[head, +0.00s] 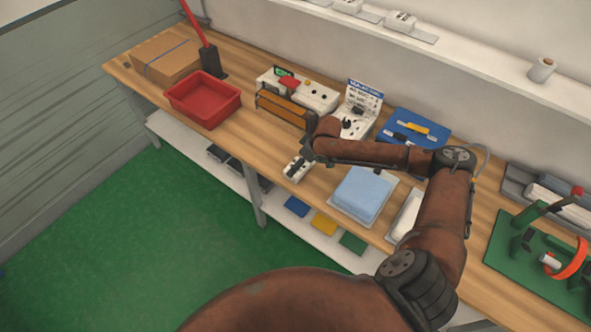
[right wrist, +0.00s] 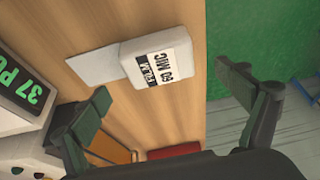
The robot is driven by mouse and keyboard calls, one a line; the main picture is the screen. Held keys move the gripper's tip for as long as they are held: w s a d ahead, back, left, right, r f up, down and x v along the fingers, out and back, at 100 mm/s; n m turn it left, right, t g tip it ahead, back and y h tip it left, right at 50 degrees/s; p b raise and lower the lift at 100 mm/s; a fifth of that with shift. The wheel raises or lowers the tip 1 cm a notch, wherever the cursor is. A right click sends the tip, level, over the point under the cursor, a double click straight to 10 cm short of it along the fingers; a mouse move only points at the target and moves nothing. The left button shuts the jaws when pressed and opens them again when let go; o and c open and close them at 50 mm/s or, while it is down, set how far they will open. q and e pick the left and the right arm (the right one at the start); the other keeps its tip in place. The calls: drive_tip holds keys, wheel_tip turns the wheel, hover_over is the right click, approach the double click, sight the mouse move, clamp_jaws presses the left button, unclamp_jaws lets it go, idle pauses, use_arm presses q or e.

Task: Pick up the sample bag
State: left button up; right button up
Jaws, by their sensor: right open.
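A small white pack with a black-and-white label (right wrist: 163,72), reading "60 MIC", lies on the wooden bench near its front edge; it looks like the sample bag. A flat pale sheet (right wrist: 92,68) extends from one end of it. In the head view the white pack (head: 296,170) shows just below my right gripper (head: 311,146). In the right wrist view my right gripper (right wrist: 164,82) is open, its two fingers apart on either side of the pack, with nothing between them held. The height above the pack is hard to tell. My left gripper is not in view.
A sealer-like machine (head: 316,96) with a green display and a small sign stand (head: 365,100) are behind the gripper. A red bin (head: 203,92) is to the left. A blue stack (head: 362,195) lies right of the pack. Green floor lies beyond the bench edge.

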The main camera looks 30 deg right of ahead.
drive_tip(key=x, duration=0.5)
drive_tip(key=shift+w+f, duration=0.15)
drive_tip(key=shift+f, duration=0.15)
drive_tip(key=shift+c, duration=0.5)
drive_tip(key=c, duration=1.2)
drive_tip(key=shift+r, duration=0.1)
